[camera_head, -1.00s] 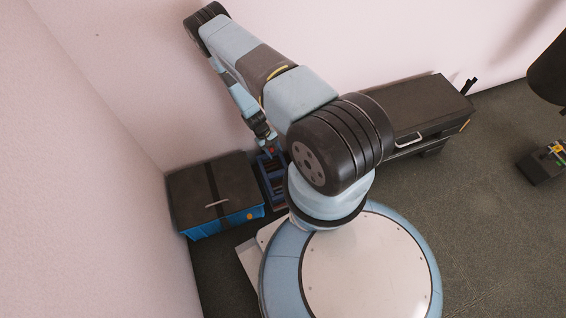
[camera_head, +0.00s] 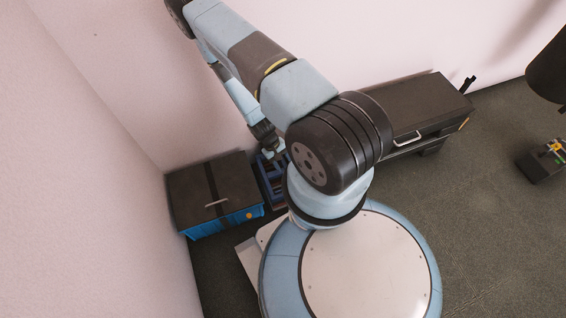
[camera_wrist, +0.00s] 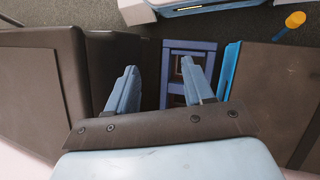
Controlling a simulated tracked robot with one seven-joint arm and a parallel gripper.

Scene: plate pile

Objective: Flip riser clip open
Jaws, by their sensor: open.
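My gripper (camera_wrist: 158,68) is open in the wrist view, its two pale blue fingers apart with nothing seen between them. It points at a dark gap and a blue frame (camera_wrist: 203,45) with dark openings. In the head view my gripper (camera_head: 276,152) is small, just over the far end of the blue frame (camera_head: 270,183). Part of the frame is hidden behind my arm. I cannot pick out a riser clip with certainty. An orange knob (camera_wrist: 295,20) shows beside the blue bin in the wrist view, and as an orange spot (camera_head: 249,215) in the head view.
A blue bin (camera_head: 227,221) with a dark lid and grey handle stands left of the frame, near the walls. A dark cabinet (camera_head: 420,105) with a pale handle stands right of it. A dark box with small coloured parts (camera_head: 545,160) is far right. The right floor is mostly clear.

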